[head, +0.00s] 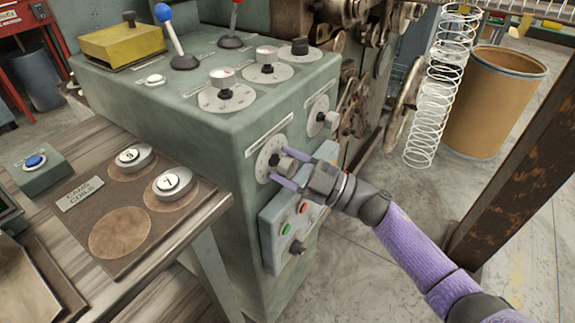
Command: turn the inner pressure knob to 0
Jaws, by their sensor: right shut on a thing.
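The green machine cabinet (150,105) has two round dials on its right-hand face. The nearer dial (264,160) is a pale plate with a grey knob at its centre. My right gripper (283,167) has its purple fingers above and below this knob and is shut on it. The fingers hide part of the knob and plate, so I cannot read its setting. The labels are too small to read, so I cannot tell which is called inner. My left gripper is not in view.
The cabinet top carries gauges, a blue-knobbed lever (172,42) and a yellow box (122,44). A wooden table (150,255) is at left. A rusty post (520,160) stands at right.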

